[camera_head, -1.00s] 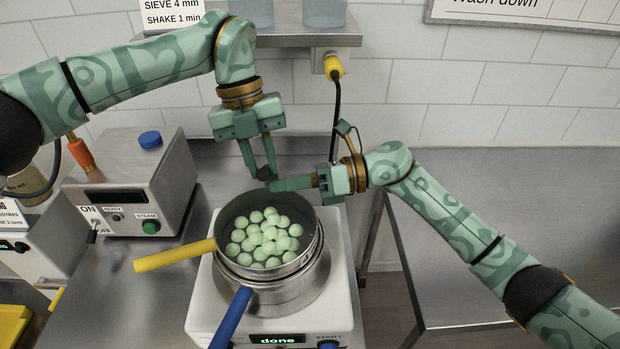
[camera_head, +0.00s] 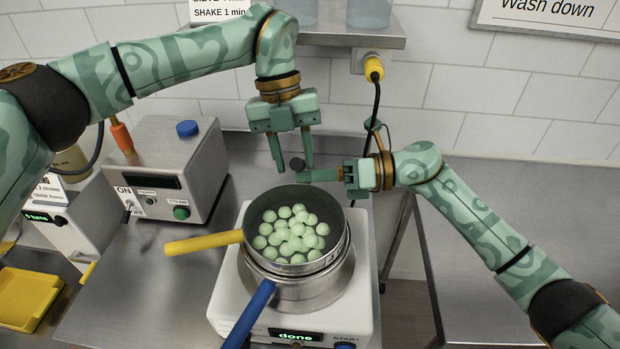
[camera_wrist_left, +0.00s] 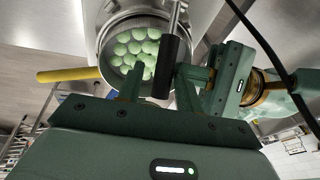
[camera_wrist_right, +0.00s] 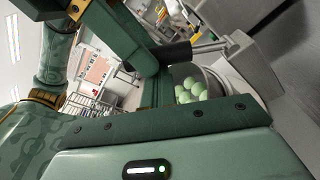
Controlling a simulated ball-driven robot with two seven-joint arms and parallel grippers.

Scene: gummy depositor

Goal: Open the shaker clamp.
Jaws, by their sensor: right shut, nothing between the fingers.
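The shaker (camera_head: 225,307) is a white unit with a lit "done" display. It carries a steel pot (camera_head: 318,290) with a blue handle and a sieve pan (camera_head: 258,205) with a yellow handle, full of green balls. At the pan's far side is a black grip (camera_head: 297,164), apparently the clamp lever; the left wrist view shows it on a metal rod (camera_wrist_left: 174,18). My left gripper (camera_head: 292,166) points down, open, with its fingers either side of the grip. My right gripper (camera_head: 302,175) is shut and empty, pointing left just below the grip. The clamp's latch is hidden.
A grey steamer box (camera_head: 160,165) with a blue knob stands left of the shaker. A yellow tray (camera_head: 25,298) lies at the far left. A shelf (camera_head: 340,38) and a yellow plug with a black cable (camera_head: 373,68) are behind the arms. The right counter (camera_head: 560,210) is clear.

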